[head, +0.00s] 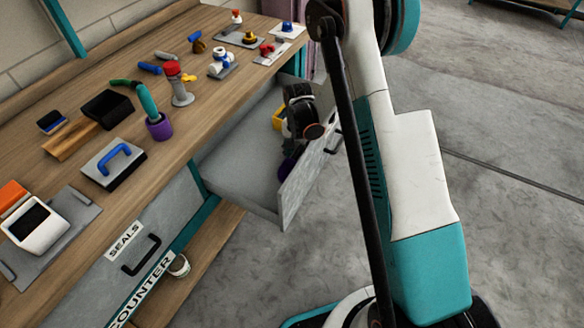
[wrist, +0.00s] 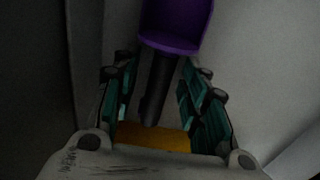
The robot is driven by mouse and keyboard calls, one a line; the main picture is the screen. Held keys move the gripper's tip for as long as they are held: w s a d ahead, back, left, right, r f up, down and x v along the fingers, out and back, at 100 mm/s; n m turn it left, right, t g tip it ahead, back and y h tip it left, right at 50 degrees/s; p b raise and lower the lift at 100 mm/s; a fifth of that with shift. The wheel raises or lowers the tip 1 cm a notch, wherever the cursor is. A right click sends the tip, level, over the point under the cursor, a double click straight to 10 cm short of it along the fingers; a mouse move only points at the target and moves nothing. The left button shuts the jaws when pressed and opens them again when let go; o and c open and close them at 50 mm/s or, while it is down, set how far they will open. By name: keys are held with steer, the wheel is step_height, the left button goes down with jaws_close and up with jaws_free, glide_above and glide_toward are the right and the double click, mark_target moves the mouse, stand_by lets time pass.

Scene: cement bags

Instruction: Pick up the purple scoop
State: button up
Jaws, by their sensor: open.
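The purple scoop (wrist: 176,25) shows at the top of the wrist view, with its dark handle (wrist: 158,85) running down between the fingers of my gripper (wrist: 157,72). My gripper is open, with one teal-padded finger on each side of the handle and gaps showing beside it. In the head view, a small patch of purple (head: 288,166) shows inside the open drawer (head: 240,168), below my dark wrist. The rest of the scoop is hidden there by my arm and the drawer front.
The drawer front (head: 305,175) and side walls stand close around my gripper. The wooden counter (head: 215,110) holds several tools, including a teal-handled tool with a purple end (head: 159,128). Open concrete floor lies right.

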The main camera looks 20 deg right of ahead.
mark_target(297, 152)
steer(key=shift+f, duration=0.3)
steer(key=shift+r, duration=0.1)
jaws_close()
step_height(297, 152, up, 20)
steer(key=p, duration=0.7)
